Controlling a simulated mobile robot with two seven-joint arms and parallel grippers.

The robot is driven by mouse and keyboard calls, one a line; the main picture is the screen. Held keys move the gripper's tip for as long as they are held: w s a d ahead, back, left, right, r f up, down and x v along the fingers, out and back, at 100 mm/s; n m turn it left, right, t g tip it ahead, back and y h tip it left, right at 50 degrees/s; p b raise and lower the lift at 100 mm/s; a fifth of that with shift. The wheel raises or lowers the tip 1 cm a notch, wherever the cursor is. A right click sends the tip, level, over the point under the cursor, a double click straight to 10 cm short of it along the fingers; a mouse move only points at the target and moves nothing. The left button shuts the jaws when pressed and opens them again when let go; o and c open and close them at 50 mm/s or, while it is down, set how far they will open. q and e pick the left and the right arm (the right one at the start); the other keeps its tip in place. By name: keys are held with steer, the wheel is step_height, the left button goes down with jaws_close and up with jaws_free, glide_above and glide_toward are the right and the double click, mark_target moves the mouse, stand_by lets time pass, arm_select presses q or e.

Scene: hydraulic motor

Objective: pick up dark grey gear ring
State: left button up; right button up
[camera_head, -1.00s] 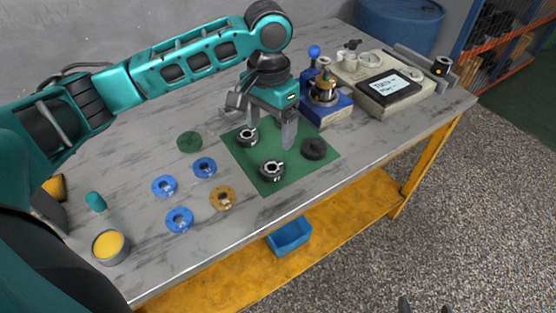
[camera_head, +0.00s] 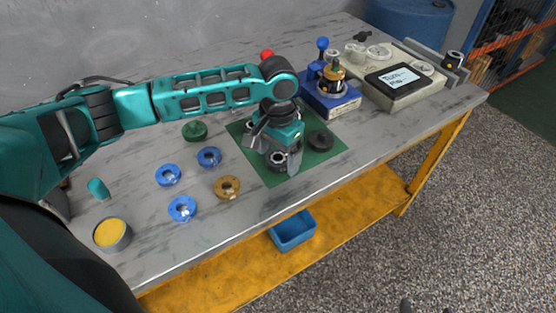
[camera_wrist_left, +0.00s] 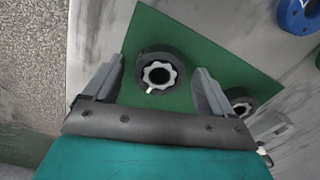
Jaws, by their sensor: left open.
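A dark grey gear ring (camera_head: 276,163) with a lighter toothed inner ring lies on the green mat (camera_head: 308,162). In the left wrist view the ring (camera_wrist_left: 147,56) lies between the spread fingers, nearer the fingertips, with mat showing on both sides. My left gripper (camera_head: 277,153) is open and points down over it, partly hiding it in the head view. A second, similar ring (camera_wrist_left: 238,99) lies beside the right-hand finger in the wrist view; the gripper hides it in the head view.
A flat dark disc (camera_head: 321,140) lies on the mat to the right. Blue rings (camera_head: 168,175), a bronze ring (camera_head: 227,187) and a green disc (camera_head: 194,131) lie left. A blue-based motor assembly (camera_head: 331,93) stands behind right. The table's front edge is close.

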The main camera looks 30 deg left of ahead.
arm_select(q)
steer(key=shift+c, duration=0.5)
steer(key=c, duration=1.3)
step_height(320, 180, up, 20)
steer(key=p, duration=0.3)
steer(key=shift+r+p, duration=0.2)
steer(key=shift+p, duration=0.1)
steer(key=shift+r+p, duration=0.7)
steer(key=shift+p, duration=0.3)
